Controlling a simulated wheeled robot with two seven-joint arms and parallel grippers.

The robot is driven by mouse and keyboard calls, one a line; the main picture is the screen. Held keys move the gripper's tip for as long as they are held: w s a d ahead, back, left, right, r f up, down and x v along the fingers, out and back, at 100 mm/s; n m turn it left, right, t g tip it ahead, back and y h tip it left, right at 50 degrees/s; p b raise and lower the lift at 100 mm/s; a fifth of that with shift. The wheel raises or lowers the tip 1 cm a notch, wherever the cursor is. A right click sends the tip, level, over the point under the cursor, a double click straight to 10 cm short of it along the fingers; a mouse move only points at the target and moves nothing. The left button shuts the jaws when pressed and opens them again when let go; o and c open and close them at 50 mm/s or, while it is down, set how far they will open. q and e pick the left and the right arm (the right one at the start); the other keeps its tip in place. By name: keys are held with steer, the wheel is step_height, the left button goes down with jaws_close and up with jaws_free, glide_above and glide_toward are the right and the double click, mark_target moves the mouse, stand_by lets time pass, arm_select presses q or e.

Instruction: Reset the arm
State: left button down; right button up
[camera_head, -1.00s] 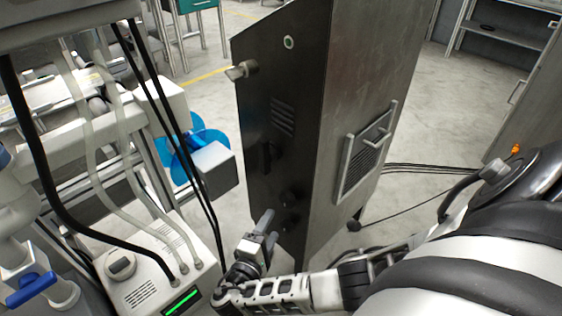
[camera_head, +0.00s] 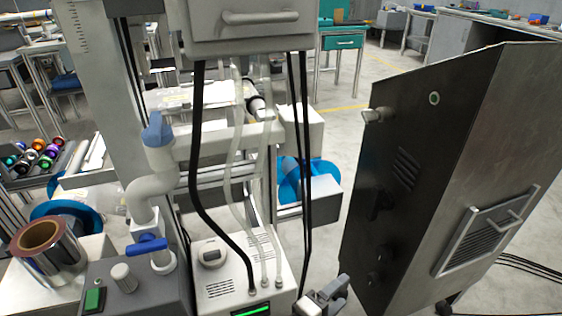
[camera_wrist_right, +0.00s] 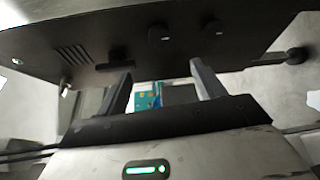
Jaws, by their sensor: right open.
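My right gripper (camera_head: 335,293) shows at the bottom edge of the head view, low in front of the dark metal cabinet (camera_head: 400,180) and right of the white control box (camera_head: 225,285). In the right wrist view its two fingers (camera_wrist_right: 163,92) are apart with nothing held between them. The cabinet's dark face with knobs and vents (camera_wrist_right: 130,40) spans the top of that view, beyond the fingers. I cannot tell how close they are to it. My left gripper is not in view.
A machine with hoses and a blue-handled valve (camera_head: 148,245) fills the middle left. A film roll (camera_head: 45,250) is at far left, near a rack of colourful reels (camera_head: 35,155). A blue reel (camera_head: 295,180) sits behind the hoses. Floor (camera_head: 345,130) shows between machine and cabinet.

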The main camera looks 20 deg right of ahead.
steer(key=s+a+f+n+g+y+p, duration=0.15)
steer(key=s+a+y+p, duration=0.35)
steer(key=a+y, duration=0.6)
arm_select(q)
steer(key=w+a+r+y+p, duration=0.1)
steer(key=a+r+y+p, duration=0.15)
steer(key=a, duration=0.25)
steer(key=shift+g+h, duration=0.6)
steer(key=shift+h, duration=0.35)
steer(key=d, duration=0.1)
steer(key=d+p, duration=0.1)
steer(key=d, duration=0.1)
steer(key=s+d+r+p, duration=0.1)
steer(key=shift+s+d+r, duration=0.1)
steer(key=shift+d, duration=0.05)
arm_select(e)
steer(key=s+d+r+m+t+y, duration=0.1)
steer(key=s+r+m+t+y, duration=0.1)
steer(key=r, duration=0.6)
steer(key=s+d+r+m+t+y, duration=0.1)
steer(key=d+r+m+t+y, duration=0.1)
steer(key=r+m+y, duration=0.2)
step_height(320, 180, up, 4)
steer(key=shift+s+r+t+y, duration=0.1)
steer(key=shift+s+t+y, duration=0.25)
steer(key=shift+y, duration=0.75)
